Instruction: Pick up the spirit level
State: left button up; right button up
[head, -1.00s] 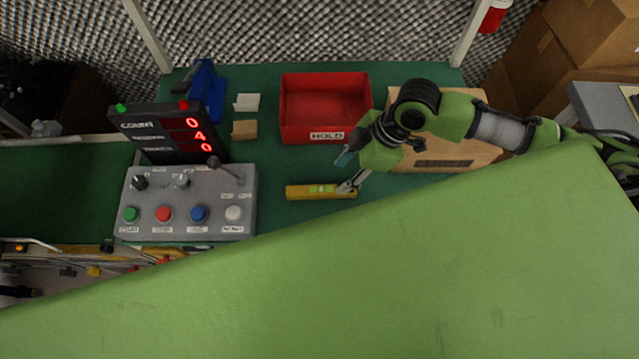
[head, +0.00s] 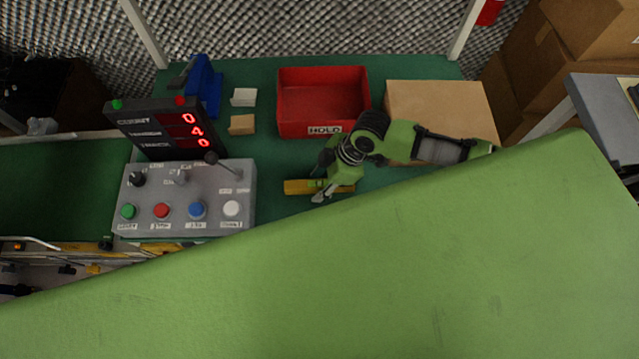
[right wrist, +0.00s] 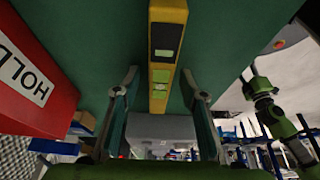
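The spirit level (head: 345,188) is a yellow bar lying on the green bench top, in front of the red bin. In the right wrist view the spirit level (right wrist: 166,50) runs lengthwise with green vial windows. My right gripper (head: 318,192) is over its middle and hides part of it in the head view. In the right wrist view my right gripper (right wrist: 160,76) is open, with one finger on each side of the bar and gaps between. Contact is not seen. A green arm, apparently my left, shows at the right there; its gripper is too unclear to read.
The red HOLD bin (head: 322,84) stands behind the level, and a cardboard box (head: 450,100) behind my right arm. A grey button console (head: 185,205) is to the left, with a counter display (head: 165,130) behind it. A large green surface fills the front.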

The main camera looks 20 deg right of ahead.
grip_shut()
